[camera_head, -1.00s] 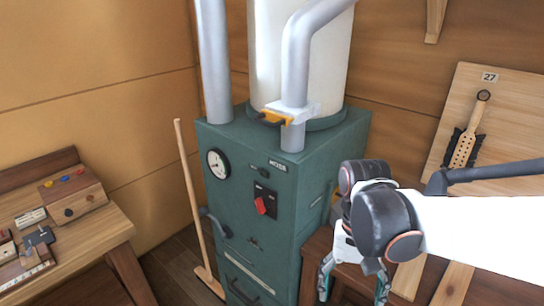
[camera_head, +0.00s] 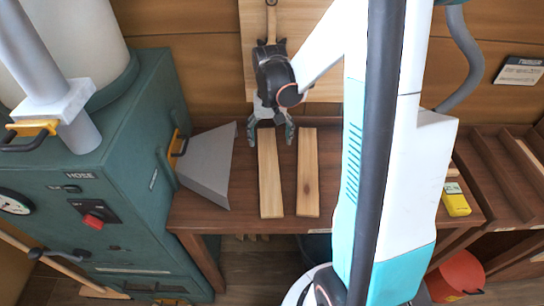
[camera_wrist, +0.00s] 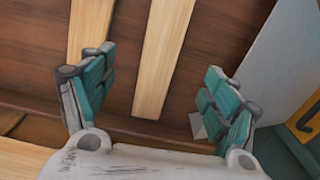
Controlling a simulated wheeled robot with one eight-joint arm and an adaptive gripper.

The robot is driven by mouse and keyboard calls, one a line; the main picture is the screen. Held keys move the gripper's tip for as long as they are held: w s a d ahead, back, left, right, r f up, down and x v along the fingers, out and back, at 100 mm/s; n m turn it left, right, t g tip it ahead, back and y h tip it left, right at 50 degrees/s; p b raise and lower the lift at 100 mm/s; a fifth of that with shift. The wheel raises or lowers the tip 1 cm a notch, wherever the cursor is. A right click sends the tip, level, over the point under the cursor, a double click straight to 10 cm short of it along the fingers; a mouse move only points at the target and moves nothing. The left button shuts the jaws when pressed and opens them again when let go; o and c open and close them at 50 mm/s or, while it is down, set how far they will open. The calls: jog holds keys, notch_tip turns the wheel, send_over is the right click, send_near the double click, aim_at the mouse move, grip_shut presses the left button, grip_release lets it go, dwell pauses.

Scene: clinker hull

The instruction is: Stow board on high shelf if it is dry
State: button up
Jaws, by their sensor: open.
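Two pale wooden boards lie side by side on a dark brown bench (camera_head: 190,215) in the head view: a left board (camera_head: 270,185) and a right board (camera_head: 308,180). In the wrist view the left board (camera_wrist: 165,50) runs between my fingers, and the right board (camera_wrist: 92,25) is beside it. My gripper (camera_head: 274,132) is open and empty over the far end of the left board; it also shows in the wrist view (camera_wrist: 158,75). Contact with the board cannot be told. No high shelf is clearly identifiable, and no wetness reading is legible.
A yellow handheld device (camera_head: 455,199) lies at the bench's right end. A grey metal chute (camera_head: 208,165) juts from the green machine (camera_head: 130,190) on the left. A slotted brown rack (camera_head: 500,185) and red bucket (camera_head: 460,272) are at right. My arm hides part of the bench.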

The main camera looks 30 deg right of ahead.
jog(key=b, duration=0.2)
send_over(269, 166)
notch_tip(269, 166, down, 8)
jog(key=shift+s+d+r, duration=0.1)
jog(key=shift+s+r, duration=0.05)
jog(key=shift+r, duration=0.05)
jog(key=shift+w+f+b, duration=0.15)
jog(key=shift+f+b, duration=0.4)
jog(key=shift+f, duration=0.8)
jog(key=shift+w+f+b, duration=0.1)
jog(key=shift+f+b, duration=0.4)
jog(key=shift+f, duration=0.8)
jog(key=shift+r, duration=0.1)
jog(key=shift+c, duration=0.6)
jog(key=c, duration=1.2)
